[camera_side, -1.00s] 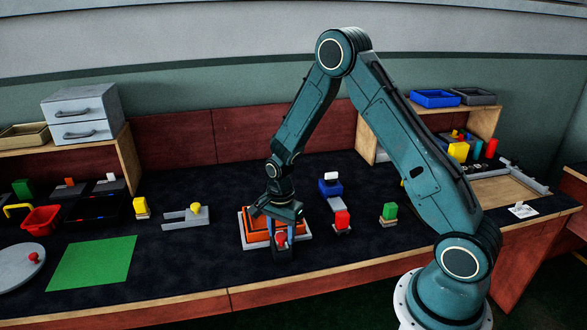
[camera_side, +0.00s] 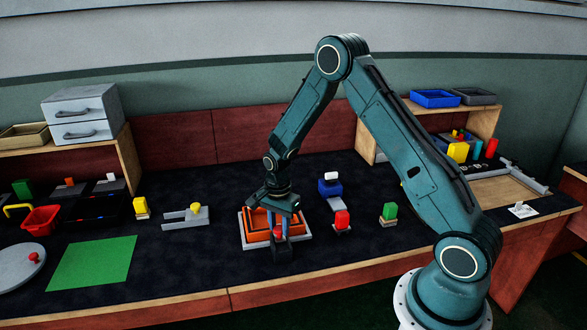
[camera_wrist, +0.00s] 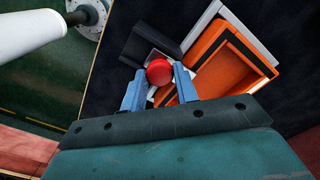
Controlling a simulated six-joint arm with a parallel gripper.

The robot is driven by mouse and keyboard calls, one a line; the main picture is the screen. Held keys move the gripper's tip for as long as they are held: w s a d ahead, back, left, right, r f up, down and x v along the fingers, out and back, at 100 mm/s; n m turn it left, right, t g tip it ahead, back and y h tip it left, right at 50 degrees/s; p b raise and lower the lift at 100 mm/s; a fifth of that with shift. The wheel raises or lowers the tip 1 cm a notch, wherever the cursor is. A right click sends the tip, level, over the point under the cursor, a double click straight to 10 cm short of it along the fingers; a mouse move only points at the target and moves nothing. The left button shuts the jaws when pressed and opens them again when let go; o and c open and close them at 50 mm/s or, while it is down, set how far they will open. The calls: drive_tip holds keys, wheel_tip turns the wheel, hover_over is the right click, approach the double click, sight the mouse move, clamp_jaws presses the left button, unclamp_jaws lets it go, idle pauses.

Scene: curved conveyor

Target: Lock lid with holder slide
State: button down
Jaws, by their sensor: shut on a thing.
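My gripper (camera_side: 279,233) points down at the front of the orange piece. In the wrist view its two blue fingers (camera_wrist: 160,82) are shut on a red round knob (camera_wrist: 159,71). The knob sits over a small silver plate (camera_wrist: 152,56) beside a dark block (camera_wrist: 146,44), which I take as the holder slide. The orange piece (camera_wrist: 233,44) has a raised rim and a recessed middle. It sits in a pale grey frame (camera_wrist: 205,20); I cannot tell whether it is the lid. The fingers hide part of the knob's base and the near orange corner.
A grey forked piece with a yellow knob (camera_side: 195,209) lies to the left. A green mat (camera_side: 92,263) lies front left. Dark table is bare between them.

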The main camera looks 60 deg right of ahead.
sight(279, 227)
drive_tip(key=c, duration=1.2)
unclamp_jaws()
drive_tip(key=shift+w+d, duration=0.2)
drive_tip(key=shift+w, duration=0.05)
drive_tip(key=shift+o, duration=0.7)
drive_tip(key=shift+s, duration=0.1)
drive_tip(key=shift+a+r, duration=0.1)
wheel_tip(279, 227, up, 14)
